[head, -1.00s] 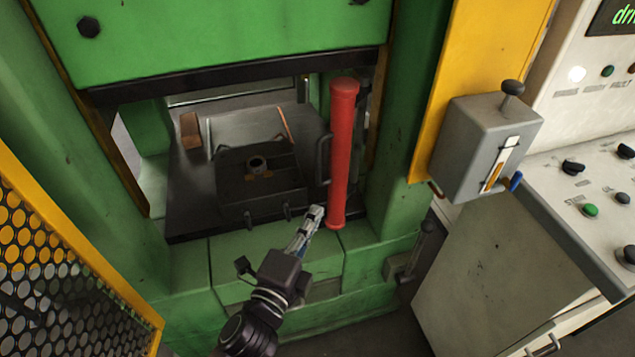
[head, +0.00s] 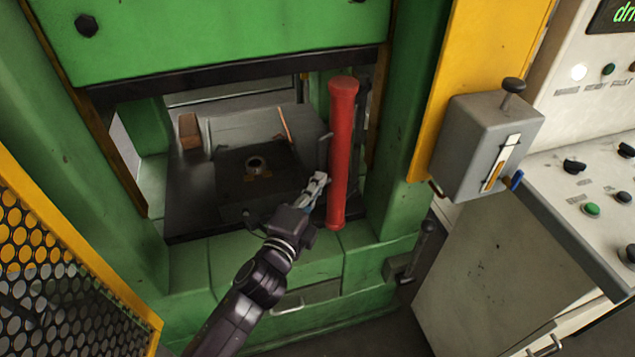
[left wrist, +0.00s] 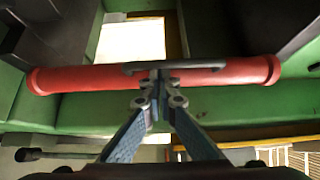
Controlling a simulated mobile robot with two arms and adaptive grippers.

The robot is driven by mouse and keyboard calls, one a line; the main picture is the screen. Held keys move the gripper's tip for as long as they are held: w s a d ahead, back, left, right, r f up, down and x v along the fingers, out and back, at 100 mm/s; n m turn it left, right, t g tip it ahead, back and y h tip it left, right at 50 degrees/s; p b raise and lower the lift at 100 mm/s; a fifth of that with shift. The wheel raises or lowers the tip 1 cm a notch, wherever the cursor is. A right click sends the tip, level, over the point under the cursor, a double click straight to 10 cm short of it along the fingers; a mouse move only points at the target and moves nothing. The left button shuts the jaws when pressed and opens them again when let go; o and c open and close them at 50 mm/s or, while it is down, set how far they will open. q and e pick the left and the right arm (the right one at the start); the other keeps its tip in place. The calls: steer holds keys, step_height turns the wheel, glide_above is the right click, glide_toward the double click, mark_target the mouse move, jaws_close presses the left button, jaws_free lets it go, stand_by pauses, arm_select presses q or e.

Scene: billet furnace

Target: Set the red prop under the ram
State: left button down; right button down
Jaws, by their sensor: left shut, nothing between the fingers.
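The red prop (head: 343,150) is a long red cylinder with flanged ends and a dark side handle. It stands upright at the right of the press opening, its foot near the front edge of the bed. The green ram (head: 225,45) with its black lower edge is above the opening. My left gripper (head: 321,178) is at the prop's left side, near the handle. In the left wrist view the prop (left wrist: 100,78) crosses the picture and the shut fingertips (left wrist: 160,78) are at its handle (left wrist: 205,64), with nothing held. My right gripper is not in view.
The dark press bed (head: 195,205) carries a die (head: 270,185) with a round centre and a brown block (head: 190,130). A grey lever box (head: 480,150) and a control desk (head: 590,185) stand at the right. A yellow mesh guard (head: 60,290) is at the left.

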arm_select(q)
steer(key=shift+w+a, duration=0.1)
